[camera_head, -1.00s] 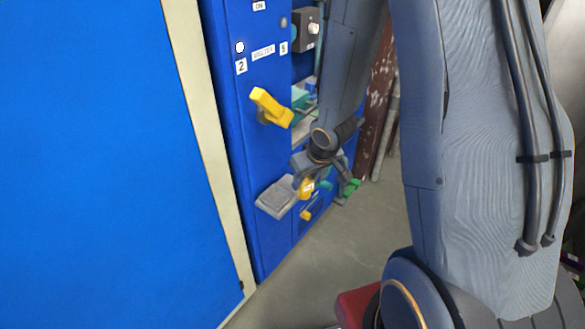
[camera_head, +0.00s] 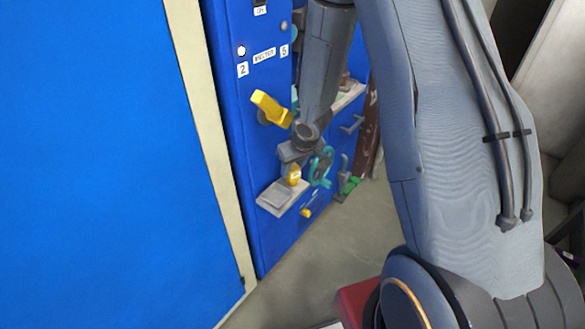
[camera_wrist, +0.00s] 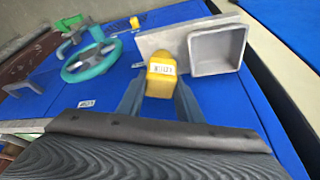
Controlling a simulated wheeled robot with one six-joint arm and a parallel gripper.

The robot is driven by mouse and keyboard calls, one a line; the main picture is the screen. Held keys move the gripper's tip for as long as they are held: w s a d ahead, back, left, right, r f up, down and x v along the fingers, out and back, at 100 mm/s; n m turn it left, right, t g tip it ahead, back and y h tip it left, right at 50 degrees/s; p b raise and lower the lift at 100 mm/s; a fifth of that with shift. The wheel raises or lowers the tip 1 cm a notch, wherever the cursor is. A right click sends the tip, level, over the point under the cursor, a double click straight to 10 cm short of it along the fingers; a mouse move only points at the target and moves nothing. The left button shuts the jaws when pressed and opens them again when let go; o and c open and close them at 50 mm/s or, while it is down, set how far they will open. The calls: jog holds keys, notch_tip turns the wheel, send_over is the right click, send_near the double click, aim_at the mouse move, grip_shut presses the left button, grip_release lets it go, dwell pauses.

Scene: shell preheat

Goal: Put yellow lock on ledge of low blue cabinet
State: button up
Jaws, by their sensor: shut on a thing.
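The yellow lock (camera_wrist: 161,80) is between the fingertips of my gripper (camera_wrist: 158,92) in the wrist view. My gripper is shut on it. The lock (camera_head: 294,175) also shows under my gripper (camera_head: 293,163) in the head view, just above the back part of the grey ledge (camera_head: 283,198). The ledge sticks out from the low blue cabinet (camera_head: 260,150). In the wrist view the ledge (camera_wrist: 175,40) lies beyond the lock, with a square grey tray-like part (camera_wrist: 217,48) at its right. I cannot tell whether the lock touches the ledge.
A large yellow handle (camera_head: 270,107) sticks out from the cabinet above the ledge. A teal handwheel (camera_wrist: 92,62) is left of the ledge in the wrist view. A small yellow handle (camera_head: 306,212) is below the ledge. A large blue panel (camera_head: 95,170) fills the left.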

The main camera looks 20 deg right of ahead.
jog(key=shift+f, duration=0.15)
jog(key=o, duration=1.1)
jog(key=shift+c, duration=0.2)
jog(key=s+d+r+m+g+h+p, duration=0.15)
jog(key=s+r+p, duration=0.35)
jog(key=r, duration=0.5)
jog(key=s+d+r+t+h+p, duration=0.1)
jog(key=s+d+r+p, duration=0.1)
jog(key=s+r, duration=0.7)
jog(key=s+a+r+m+g+y, duration=0.1)
jog(key=s+a+r+g, duration=0.2)
jog(key=s, duration=0.8)
notch_tip(320, 180, up, 2)
jog(key=shift+a, duration=0.3)
jog(key=shift+s+y, duration=0.1)
jog(key=shift+y, duration=0.15)
